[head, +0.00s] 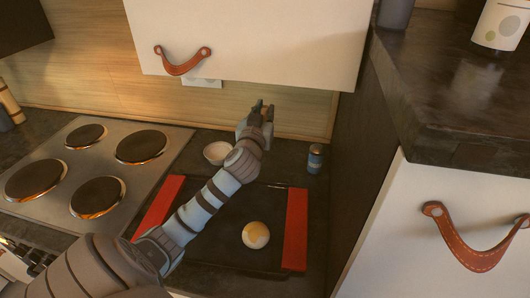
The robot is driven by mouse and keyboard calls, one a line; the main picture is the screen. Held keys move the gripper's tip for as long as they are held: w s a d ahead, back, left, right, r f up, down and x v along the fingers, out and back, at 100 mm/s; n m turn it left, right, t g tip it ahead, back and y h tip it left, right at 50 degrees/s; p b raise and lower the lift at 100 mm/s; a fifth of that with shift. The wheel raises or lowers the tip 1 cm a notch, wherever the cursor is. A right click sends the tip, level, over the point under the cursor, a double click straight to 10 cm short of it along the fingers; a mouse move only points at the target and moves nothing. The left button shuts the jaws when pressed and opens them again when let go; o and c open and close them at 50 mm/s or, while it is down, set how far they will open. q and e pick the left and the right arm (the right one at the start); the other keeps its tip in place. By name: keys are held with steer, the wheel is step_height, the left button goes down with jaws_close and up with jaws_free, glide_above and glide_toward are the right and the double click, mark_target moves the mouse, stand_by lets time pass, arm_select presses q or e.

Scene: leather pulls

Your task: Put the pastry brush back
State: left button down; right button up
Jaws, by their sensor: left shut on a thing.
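My left gripper (262,108) is out over the back of the counter, in front of the wooden wall and just below the white upper cabinet. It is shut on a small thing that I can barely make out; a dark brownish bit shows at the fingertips. I cannot tell from this view whether that is the pastry brush, and no other brush shows. My right gripper is not in view.
Below my left arm lies a dark tray with red ends (296,230) and a round pale-yellow thing (256,235). A white bowl (216,152), small blue-grey jar (315,158) and hob (120,176) are near. A leather pull (183,64) hangs on the upper cabinet (260,40).

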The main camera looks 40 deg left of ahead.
arm_select(q)
step_height(320, 180, down, 7)
steer(key=shift+f+b, duration=0.2)
steer(key=shift+b, duration=0.55)
steer(key=shift+r, duration=0.1)
steer(key=c, duration=1.5)
jaws_free()
steer(key=shift+d, duration=0.1)
steer(key=v, duration=1.2)
